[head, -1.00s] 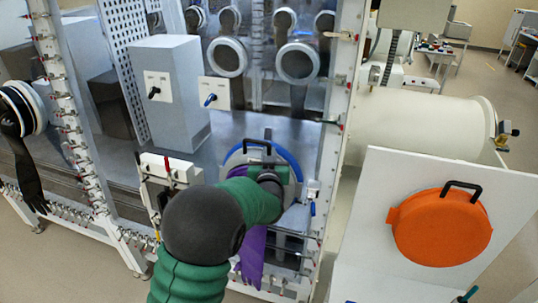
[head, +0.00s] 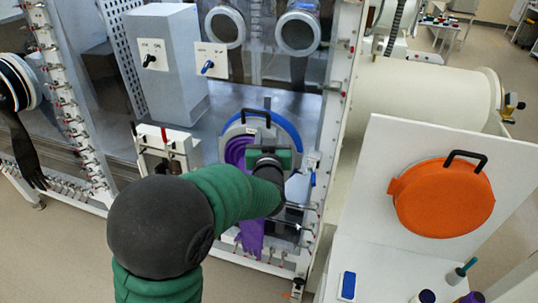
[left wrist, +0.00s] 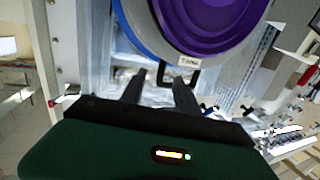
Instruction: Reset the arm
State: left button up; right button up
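My left arm comes in from the lower left in the head view, and its gripper (head: 268,160) is in front of the round blue-rimmed port (head: 290,131) of the glovebox. A purple glove (head: 250,236) hangs from this port, and a black handle (head: 256,112) stands at its top. In the left wrist view the two dark fingers (left wrist: 160,92) are apart with nothing held between them. The purple glove (left wrist: 205,22) and black handle (left wrist: 190,77) lie beyond them; whether a finger touches the handle I cannot tell. My right gripper is not in view.
An orange round cover (head: 443,198) with a black handle is on a white panel (head: 385,160) at right. Below it, a blue-and-white item (head: 347,286) and small bottles stand on a white surface. Open floor lies at lower left.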

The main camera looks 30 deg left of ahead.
pick_arm(q)
jog(key=b+v, duration=0.1)
jog(key=v, duration=0.9)
jog(key=s+d+f+m+g+h+b, duration=0.15)
jog(key=d+f+h, duration=0.25)
jog(key=f, duration=0.5)
jog(key=s+d+f+m+g+h+b, duration=0.1)
jog(key=d+f+m+g+h+b, duration=0.3)
jog(key=f, duration=0.6)
jog(key=s+d+f+g+b, duration=0.1)
jog(key=s+f+g, duration=0.5)
jog(key=s+f, duration=0.6)
jog(key=shift+s+d+g, duration=0.35)
jog(key=shift+s, duration=0.85)
